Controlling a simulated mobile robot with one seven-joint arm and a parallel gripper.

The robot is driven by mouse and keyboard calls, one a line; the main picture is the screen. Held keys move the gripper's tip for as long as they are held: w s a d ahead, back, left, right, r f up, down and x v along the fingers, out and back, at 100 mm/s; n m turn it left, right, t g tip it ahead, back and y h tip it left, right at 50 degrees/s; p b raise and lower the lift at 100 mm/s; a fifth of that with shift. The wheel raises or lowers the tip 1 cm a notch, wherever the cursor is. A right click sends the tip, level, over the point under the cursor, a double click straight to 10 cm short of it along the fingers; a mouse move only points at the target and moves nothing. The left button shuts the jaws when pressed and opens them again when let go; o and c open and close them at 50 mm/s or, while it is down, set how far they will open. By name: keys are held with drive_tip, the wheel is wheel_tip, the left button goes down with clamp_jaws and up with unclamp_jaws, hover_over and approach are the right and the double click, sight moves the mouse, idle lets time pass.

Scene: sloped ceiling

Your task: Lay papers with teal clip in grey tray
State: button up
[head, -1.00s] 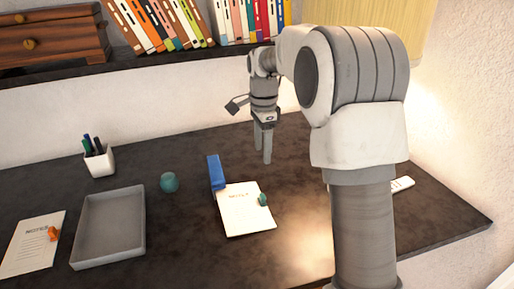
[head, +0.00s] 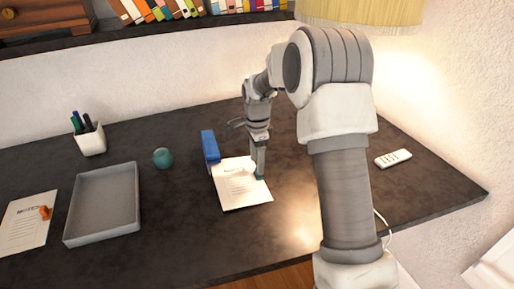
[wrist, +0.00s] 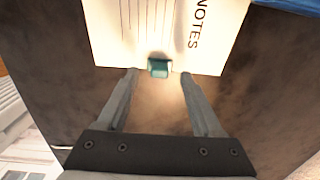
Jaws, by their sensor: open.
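The papers with the teal clip (head: 238,190) lie flat on the dark desk, right of its middle. In the wrist view the sheet (wrist: 140,25) is headed NOTES, and the teal clip (wrist: 159,67) sits at its near edge. My gripper (head: 258,175) is down at the clip's edge of the papers. In the wrist view its two fingers (wrist: 158,76) are open, one on each side of the clip, with nothing gripped. The grey tray (head: 72,231) is empty at the left of the desk.
Papers with an orange clip (head: 24,226) lie left of the tray. A blue upright object (head: 210,147) stands at the papers' far left corner. A teal round object (head: 163,158), a pen cup (head: 90,140) and a white remote (head: 393,158) are also on the desk.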

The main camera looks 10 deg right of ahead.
sight(265, 192)
drive_tip(key=shift+f, duration=1.7)
clamp_jaws()
drive_tip(key=shift+s+d+b, duration=0.25)
drive_tip(key=shift+s+b, duration=0.2)
drive_tip(key=shift+s, duration=1.3)
drive_tip(key=shift+s+d+b, duration=0.2)
drive_tip(key=shift+s+b, duration=0.2)
drive_tip(key=shift+s, duration=1.3)
drive_tip(key=shift+o, duration=1.3)
unclamp_jaws()
